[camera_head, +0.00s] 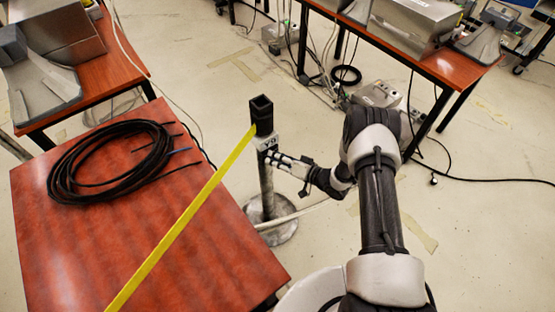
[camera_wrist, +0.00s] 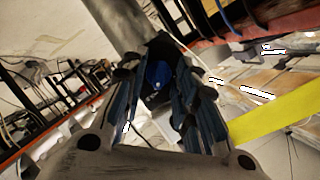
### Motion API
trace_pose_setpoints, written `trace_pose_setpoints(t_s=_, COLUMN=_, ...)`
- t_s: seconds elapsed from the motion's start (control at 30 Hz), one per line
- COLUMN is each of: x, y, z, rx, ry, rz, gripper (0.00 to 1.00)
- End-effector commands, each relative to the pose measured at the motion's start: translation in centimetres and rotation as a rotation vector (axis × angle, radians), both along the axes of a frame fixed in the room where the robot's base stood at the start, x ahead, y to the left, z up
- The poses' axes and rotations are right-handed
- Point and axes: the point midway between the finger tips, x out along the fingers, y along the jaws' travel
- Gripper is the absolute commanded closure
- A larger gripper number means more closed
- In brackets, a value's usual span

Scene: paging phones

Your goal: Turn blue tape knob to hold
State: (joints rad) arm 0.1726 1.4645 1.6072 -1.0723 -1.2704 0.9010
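The post (camera_head: 266,190) stands on a round metal base, with a black head (camera_head: 261,112) on top and a pale label below it. Yellow tape (camera_head: 190,205) runs from the head down to the lower left. My gripper (camera_head: 272,161) is at the post's right side, just below the label, with its fingers apart. In the wrist view, the blue knob (camera_wrist: 158,75) shows between the two fingers of my gripper (camera_wrist: 163,88), partly in shadow. I cannot tell whether either finger touches it. The knob is hidden in the head view, and its setting is not readable.
A red-brown table (camera_head: 75,240) with a coil of black cable (camera_head: 110,160) stands left of the post. Other tables hold metal equipment at the upper left and upper right. Cables and a metal box (camera_head: 378,94) lie on the floor behind my arm.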

Motion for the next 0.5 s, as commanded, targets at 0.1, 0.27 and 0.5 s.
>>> trace_pose_setpoints(t_s=0.1, x=-0.1, y=0.0, z=-0.1, rx=0.0, ry=0.002, rz=0.0, gripper=0.7)
trace_pose_setpoints(t_s=0.27, x=-0.1, y=-0.1, z=-0.1, rx=-0.001, ry=0.003, rz=0.0, gripper=0.7)
trace_pose_setpoints(t_s=0.5, x=-1.5, y=-1.9, z=0.5, rx=-0.001, ry=0.006, rz=-0.005, gripper=0.7)
